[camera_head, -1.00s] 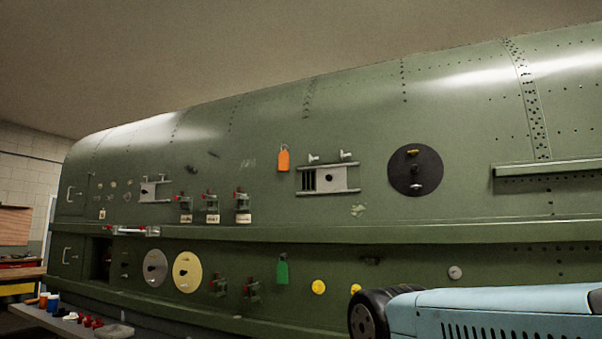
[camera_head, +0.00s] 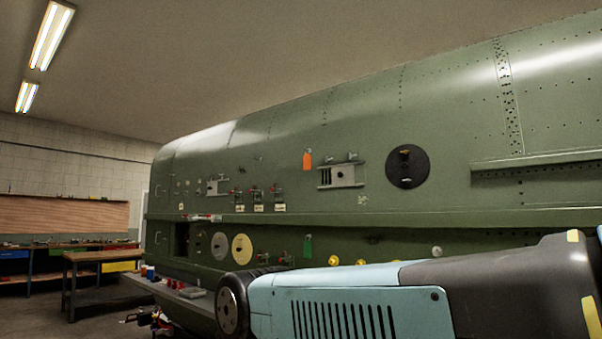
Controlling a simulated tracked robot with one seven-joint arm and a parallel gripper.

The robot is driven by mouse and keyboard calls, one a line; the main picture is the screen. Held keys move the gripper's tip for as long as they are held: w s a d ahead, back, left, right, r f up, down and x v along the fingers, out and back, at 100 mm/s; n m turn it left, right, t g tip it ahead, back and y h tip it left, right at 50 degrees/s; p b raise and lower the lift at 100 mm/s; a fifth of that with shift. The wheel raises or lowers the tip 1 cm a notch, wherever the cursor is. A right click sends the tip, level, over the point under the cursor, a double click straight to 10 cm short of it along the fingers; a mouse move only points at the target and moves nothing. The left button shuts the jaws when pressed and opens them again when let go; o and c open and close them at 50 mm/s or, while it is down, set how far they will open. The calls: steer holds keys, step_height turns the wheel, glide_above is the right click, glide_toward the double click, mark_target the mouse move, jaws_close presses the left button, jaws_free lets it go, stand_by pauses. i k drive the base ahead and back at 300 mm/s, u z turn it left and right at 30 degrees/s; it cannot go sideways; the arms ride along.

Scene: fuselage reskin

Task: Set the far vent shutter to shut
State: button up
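Two vent shutters are set in the green fuselage side. The far vent shutter (camera_head: 217,186) is a small pale plate between rails, left of the middle in the head view. It is too small to tell surely whether it is open or shut. The nearer vent shutter (camera_head: 343,176) is larger, with its plate to the right and dark slats showing at its left end. My light blue arm fills the lower right, well apart from both shutters. I cannot make out my gripper in this view.
Red-handled fittings (camera_head: 257,194), an orange tag (camera_head: 307,160) and a dark round cover (camera_head: 407,167) are on the fuselage (camera_head: 440,120). A ledge (camera_head: 165,290) with cups and small parts runs below. Workbenches (camera_head: 90,262) stand at the left, with open floor before them.

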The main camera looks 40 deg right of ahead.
mark_target(344, 174)
steer(key=u, duration=0.25)
steer(key=i, duration=0.35)
steer(key=z, duration=0.75)
steer(key=i, duration=1.15)
steer(key=z, duration=0.85)
steer(key=i, duration=0.45)
steer(key=k, duration=0.45)
steer(key=z, duration=0.25)
steer(key=i, duration=0.45)
steer(key=u, duration=0.1)
